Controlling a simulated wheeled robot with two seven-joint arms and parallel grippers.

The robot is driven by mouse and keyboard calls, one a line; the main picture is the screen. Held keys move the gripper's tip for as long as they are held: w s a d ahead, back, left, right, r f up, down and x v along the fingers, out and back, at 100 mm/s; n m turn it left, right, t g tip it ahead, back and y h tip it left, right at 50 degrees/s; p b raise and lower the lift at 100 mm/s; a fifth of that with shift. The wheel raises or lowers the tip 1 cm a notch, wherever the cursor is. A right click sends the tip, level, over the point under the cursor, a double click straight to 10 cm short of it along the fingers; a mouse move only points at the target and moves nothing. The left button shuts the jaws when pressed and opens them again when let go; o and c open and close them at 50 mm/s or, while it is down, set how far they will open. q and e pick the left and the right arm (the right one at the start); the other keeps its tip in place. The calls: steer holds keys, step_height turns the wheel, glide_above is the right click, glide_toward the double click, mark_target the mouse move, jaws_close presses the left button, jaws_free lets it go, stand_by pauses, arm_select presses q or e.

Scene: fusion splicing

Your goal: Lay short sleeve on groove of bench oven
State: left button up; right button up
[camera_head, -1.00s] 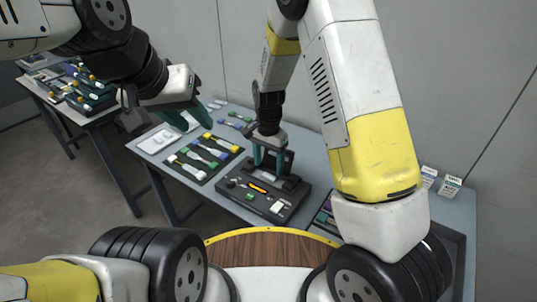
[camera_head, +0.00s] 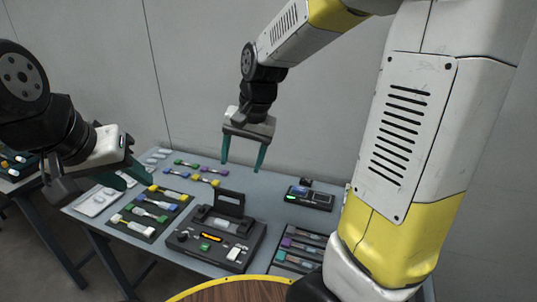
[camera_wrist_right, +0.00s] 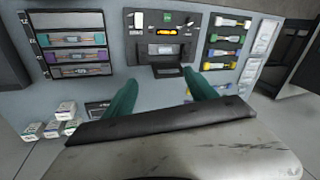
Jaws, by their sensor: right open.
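The bench oven appears to be the black device (camera_head: 188,240) with a raised lid and a lit orange strip; it also shows in the right wrist view (camera_wrist_right: 140,50). A small pale piece (camera_head: 222,224) shows by its groove, below the lid; I cannot tell surely whether it is the short sleeve. My right gripper (camera_head: 243,167) is open and empty, raised above and behind the oven. In the right wrist view its green fingertips (camera_wrist_right: 162,84) are spread, with nothing between them.
A black tray (camera_head: 128,231) with several colour-ended pieces lies left of the oven. Another tray (camera_head: 278,262) is at its right. A small device (camera_head: 322,200) with a green light stands behind. White boxes (camera_wrist_right: 66,111) show in the right wrist view.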

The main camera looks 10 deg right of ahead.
steer(key=s+d+r+n+t, duration=0.2)
steer(key=s+d+r, duration=0.1)
steer(key=s, duration=0.3)
steer(key=s+d+r+n+t, duration=0.2)
steer(key=s+d+r, duration=0.2)
steer(key=s, duration=0.3)
steer(key=shift+s, duration=0.2)
stand_by(0.6)
